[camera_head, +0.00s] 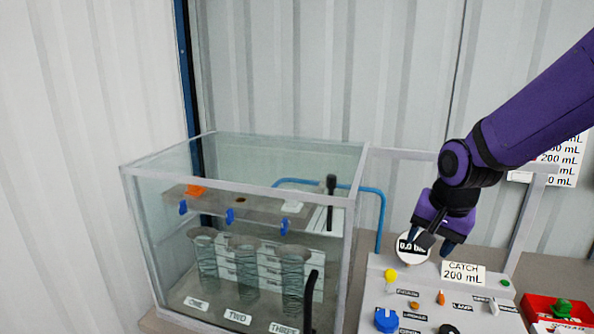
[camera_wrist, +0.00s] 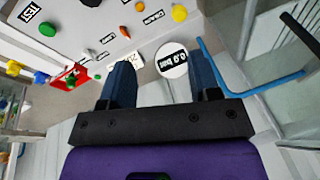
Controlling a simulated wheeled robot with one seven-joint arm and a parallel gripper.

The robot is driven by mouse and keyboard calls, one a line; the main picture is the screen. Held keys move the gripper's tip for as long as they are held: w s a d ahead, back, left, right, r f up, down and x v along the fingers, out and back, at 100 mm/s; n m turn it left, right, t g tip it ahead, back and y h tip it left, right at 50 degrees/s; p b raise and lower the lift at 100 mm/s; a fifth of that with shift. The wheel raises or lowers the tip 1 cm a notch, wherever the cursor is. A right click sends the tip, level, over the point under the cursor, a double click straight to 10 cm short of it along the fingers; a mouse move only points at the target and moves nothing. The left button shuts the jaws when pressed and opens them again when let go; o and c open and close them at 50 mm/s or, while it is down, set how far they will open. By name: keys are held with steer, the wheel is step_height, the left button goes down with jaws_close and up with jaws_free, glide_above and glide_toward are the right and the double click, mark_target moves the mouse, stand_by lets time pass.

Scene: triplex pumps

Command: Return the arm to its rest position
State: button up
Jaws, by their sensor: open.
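My purple arm reaches in from the right in the head view. My gripper (camera_head: 437,244) points down in front of the round white gauge (camera_head: 407,250), which reads 0.0 bar, above the control panel (camera_head: 372,292). The gauge (camera_wrist: 172,58) appears near the right finger there. I cannot tell whether a finger touches the gauge.
A glass tank (camera_head: 140,215) with several ribbed cylinders stands at left. A blue pipe (camera_head: 381,215) runs from it to the panel. A "CATCH 200 mL" card (camera_head: 463,273) stands below my gripper. A red tray (camera_head: 540,304) is at the lower right. The panel carries several coloured knobs.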

steer(key=s+d+r+n+t, duration=0.1)
steer(key=s+d+r+n, duration=0.1)
steer(key=s+r, duration=0.4)
steer(key=s+d+r+n+t, duration=0.1)
steer(key=s+r+n, duration=0.3)
steer(key=s, duration=0.9)
step_height(320, 180, up, 3)
steer(key=shift+d+f+h, duration=0.1)
steer(key=shift+d+h, duration=0.2)
steer(key=shift+d, duration=0.5)
steer(key=shift+w, duration=0.2)
stand_by(4.2)
